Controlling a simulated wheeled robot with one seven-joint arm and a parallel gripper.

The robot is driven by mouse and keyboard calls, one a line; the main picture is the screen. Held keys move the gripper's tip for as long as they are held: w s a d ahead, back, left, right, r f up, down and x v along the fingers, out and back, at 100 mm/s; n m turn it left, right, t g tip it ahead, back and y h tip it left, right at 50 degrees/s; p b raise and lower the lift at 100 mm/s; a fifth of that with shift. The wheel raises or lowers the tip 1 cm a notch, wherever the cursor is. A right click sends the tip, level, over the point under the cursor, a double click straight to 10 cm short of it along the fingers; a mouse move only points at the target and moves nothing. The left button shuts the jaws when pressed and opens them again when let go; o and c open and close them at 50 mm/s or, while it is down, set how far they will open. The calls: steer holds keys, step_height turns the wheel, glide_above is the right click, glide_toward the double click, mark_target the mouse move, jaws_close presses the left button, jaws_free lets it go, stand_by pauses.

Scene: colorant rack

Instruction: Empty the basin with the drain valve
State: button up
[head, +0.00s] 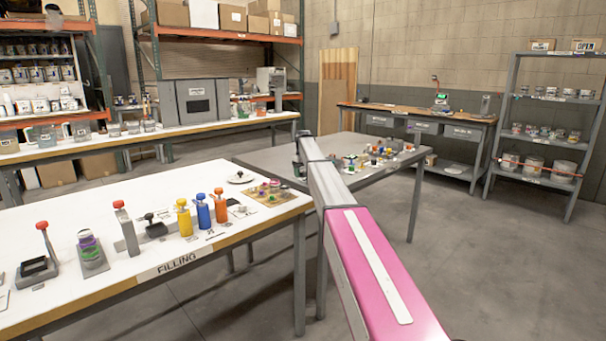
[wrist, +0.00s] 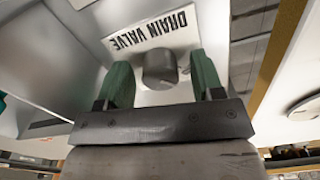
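In the wrist view a round grey knob (wrist: 160,68) sits in front of a white plate (wrist: 150,35) lettered "DRAIN VALVE", which appears upside down. My gripper (wrist: 161,60) is open, with one green finger on each side of the knob. A gap shows between the knob and each finger, so I see no grip on it. The basin cannot be made out for certain in either view. In the head view my arm reaches away toward the grey middle table, and my gripper is hidden behind it.
The white table (head: 120,200) marked "FILLING" at left holds colored bottles (head: 203,212) and red-topped stands. The grey table (head: 270,158) holds small colored items. A workbench (head: 425,115) and shelf rack (head: 550,100) stand behind. Open floor (head: 480,250) lies at right.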

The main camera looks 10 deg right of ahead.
mark_target(303, 172)
step_height(303, 172, up, 11)
stand_by(0.6)
steer(key=shift+f, duration=0.15)
